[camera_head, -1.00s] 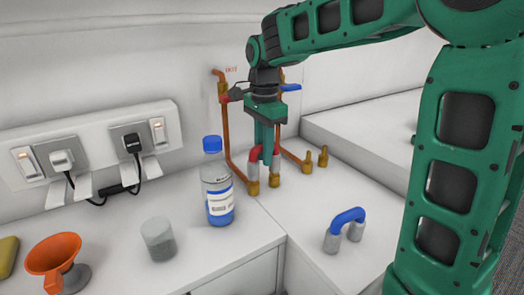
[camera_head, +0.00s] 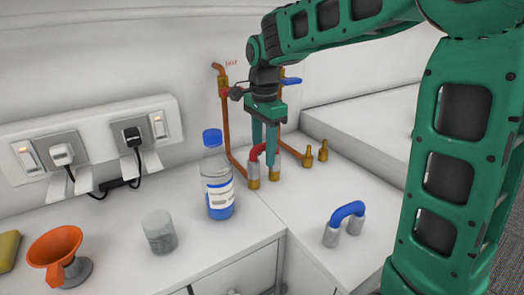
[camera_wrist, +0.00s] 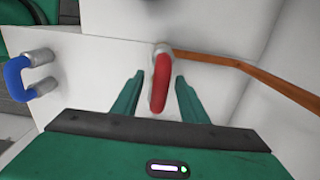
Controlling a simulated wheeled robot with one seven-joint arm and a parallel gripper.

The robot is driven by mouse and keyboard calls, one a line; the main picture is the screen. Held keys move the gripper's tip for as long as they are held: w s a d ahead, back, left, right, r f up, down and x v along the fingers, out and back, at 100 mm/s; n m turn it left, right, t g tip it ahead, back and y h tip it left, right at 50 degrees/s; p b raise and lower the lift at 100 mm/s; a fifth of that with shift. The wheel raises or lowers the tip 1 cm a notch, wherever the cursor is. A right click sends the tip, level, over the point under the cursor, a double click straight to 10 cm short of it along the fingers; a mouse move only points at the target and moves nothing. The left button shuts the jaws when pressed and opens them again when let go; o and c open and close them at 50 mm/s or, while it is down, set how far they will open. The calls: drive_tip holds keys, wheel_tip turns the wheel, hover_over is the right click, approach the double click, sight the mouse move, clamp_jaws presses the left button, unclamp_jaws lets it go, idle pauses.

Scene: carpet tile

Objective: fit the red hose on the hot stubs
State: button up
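The red hose (camera_head: 256,151), a short U with grey end cuffs, stands upright at the hot pipe corner. Its cuffs sit over two brass stubs (camera_head: 254,184); how deep they go is hard to tell. My gripper (camera_head: 265,157) is open around the top of the hose. In the wrist view the red hose (camera_wrist: 160,82) lies between my gripper's spread fingers (camera_wrist: 157,88), with a gap on both sides. The lettering on the wall above the copper pipe (camera_head: 227,120) is too small to read surely.
A blue hose (camera_head: 346,212) with grey ends stands on the right counter. Two bare brass stubs (camera_head: 308,157) stand right of my gripper. A blue-capped bottle (camera_head: 217,185) is close on the left, with a glass beaker (camera_head: 159,232) and orange funnel (camera_head: 56,247) farther left.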

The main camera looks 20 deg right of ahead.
wheel_tip(320, 180, up, 10)
drive_tip(key=shift+w+r, duration=0.1)
drive_tip(key=shift+r, duration=0.3)
idle(0.6)
